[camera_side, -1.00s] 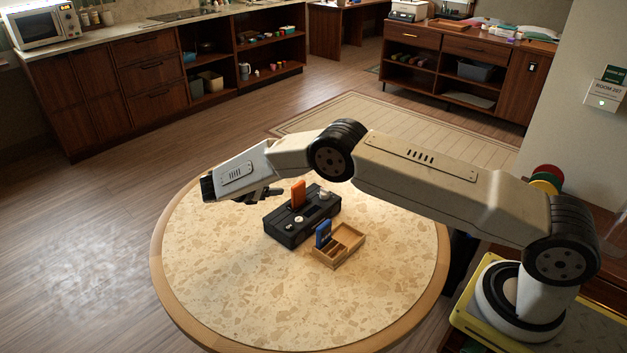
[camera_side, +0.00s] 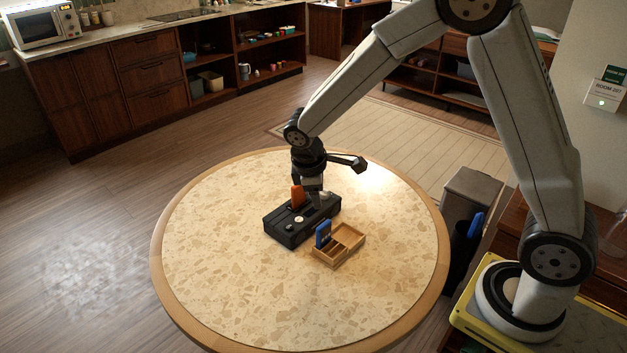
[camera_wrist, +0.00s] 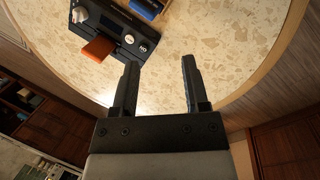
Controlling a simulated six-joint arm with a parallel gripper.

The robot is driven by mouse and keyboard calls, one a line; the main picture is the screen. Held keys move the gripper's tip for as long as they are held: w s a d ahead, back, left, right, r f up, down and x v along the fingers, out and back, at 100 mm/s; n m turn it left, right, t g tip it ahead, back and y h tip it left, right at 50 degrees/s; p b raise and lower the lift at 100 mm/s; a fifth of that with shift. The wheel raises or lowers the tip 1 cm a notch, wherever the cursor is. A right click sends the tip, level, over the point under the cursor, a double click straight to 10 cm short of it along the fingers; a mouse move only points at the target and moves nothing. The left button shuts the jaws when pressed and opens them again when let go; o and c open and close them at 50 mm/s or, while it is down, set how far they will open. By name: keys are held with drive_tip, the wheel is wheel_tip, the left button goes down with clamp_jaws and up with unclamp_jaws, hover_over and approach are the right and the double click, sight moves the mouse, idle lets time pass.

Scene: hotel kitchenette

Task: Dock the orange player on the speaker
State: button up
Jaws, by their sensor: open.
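The orange player (camera_side: 297,196) stands upright on the top of the black speaker (camera_side: 287,236), near its back edge. The speaker lies on the round table and has light knobs on top. In the wrist view the orange player (camera_wrist: 98,49) sticks out from the speaker (camera_wrist: 112,17) at upper left. My gripper (camera_side: 314,190) is above the right back part of the speaker, just right of the player in the side view. In the wrist view my gripper (camera_wrist: 158,62) is open, with nothing between its fingers. Whether the player is fully seated is hard to tell.
A wooden tray (camera_side: 349,236) with compartments stands just right of the speaker, with a blue player (camera_side: 323,234) upright in it. The rest of the round table (camera_side: 240,300) is clear. A grey bin (camera_side: 470,188) stands beyond its right edge.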

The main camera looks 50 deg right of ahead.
drive_tip(key=s+a+r+m+t+y, duration=0.1)
drive_tip(key=s+m, duration=0.6)
drive_tip(key=s, duration=0.7)
drive_tip(key=shift+r+m+t+y, duration=0.4)
drive_tip(key=shift+r+t+y, duration=0.25)
drive_tip(key=shift+y, duration=0.35)
drive_tip(key=shift+f, duration=0.1)
